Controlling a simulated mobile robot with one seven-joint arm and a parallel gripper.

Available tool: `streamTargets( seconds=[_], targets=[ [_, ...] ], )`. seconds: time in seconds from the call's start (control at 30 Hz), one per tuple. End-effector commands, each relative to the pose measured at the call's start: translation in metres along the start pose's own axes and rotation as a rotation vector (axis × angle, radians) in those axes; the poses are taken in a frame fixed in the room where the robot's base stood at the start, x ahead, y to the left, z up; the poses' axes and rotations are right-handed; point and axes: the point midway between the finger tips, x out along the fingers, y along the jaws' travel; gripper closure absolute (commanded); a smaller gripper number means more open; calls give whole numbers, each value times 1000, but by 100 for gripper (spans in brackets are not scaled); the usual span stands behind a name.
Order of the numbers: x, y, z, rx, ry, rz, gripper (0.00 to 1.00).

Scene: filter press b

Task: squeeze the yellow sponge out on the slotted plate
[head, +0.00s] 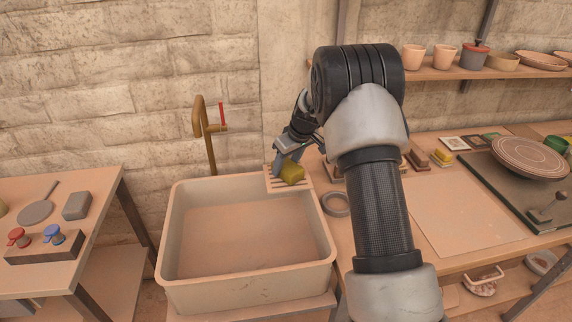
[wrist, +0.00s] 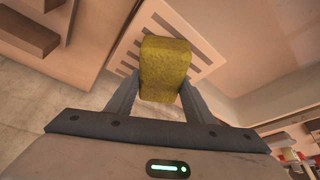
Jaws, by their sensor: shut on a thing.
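The yellow sponge (head: 291,173) is in my gripper, over the slotted plate (head: 275,184) at the back right corner of the sink. In the wrist view the sponge (wrist: 164,68) sits between the two fingers of my gripper (wrist: 160,92), which is shut on it. The slotted plate (wrist: 201,38) shows behind the sponge there, its dark slots running at a slant. I cannot tell whether the sponge touches the plate. My forearm hides part of the area to the right of the plate in the head view.
The sink (head: 245,240) stands in front of the wall with a brass tap (head: 205,135) behind it. A grey ring (head: 336,204) lies on the right bench near the plate. A left table (head: 70,240) holds small items. A pale board (head: 460,215) lies right of my arm.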

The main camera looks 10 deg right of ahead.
Motion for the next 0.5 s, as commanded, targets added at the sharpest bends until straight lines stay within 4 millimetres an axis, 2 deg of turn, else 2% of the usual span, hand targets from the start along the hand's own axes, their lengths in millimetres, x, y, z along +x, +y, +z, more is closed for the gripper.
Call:
streamTargets(
  seconds=[0.03, 0.17, 0.5],
  targets=[
    [5, -2, 7, 1, -14, -8, 74],
    [0, -2, 5, 1, -14, -8, 74],
    [-28, -1, -9, 1, -6, -3, 74]
  ],
)
